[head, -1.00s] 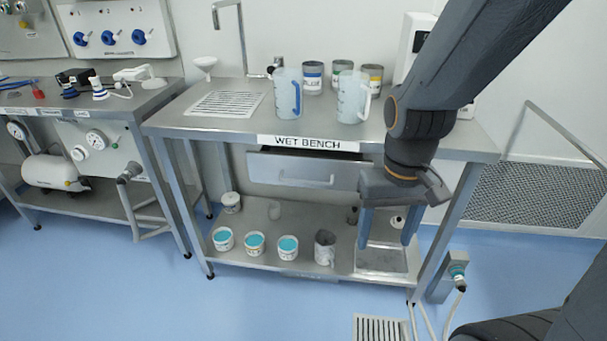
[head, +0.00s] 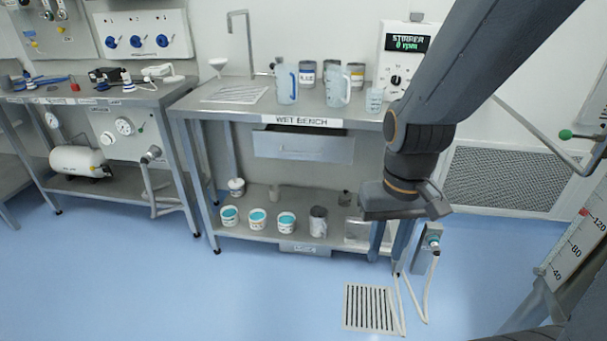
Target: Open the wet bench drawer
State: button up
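The wet bench (head: 226,114) stands in the middle of the head view, with a "WET BENCH" label on its top edge. Its grey drawer (head: 335,152) hangs under the top, with a pale bar handle low on its front. A dark gap shows above the drawer front, which seems to stand out a little; how far, I cannot tell. My gripper (head: 389,242) points down in front of the bench's right end, to the right of and lower than the drawer. Its two fingers are apart with nothing seen between them. It is clear of the handle.
Jugs (head: 337,88) and several paint cans stand on the bench, beside a stirrer (head: 401,55). Several white tubs (head: 258,219) stand on the lower shelf. A floor grate (head: 370,307) and hoses lie at front right. Blue floor is free in front.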

aim_at(321, 144)
jog(key=u, duration=0.15)
jog(key=k, duration=0.25)
jog(key=z, duration=0.9)
jog(key=i, duration=1.25)
jog(key=u, duration=0.45)
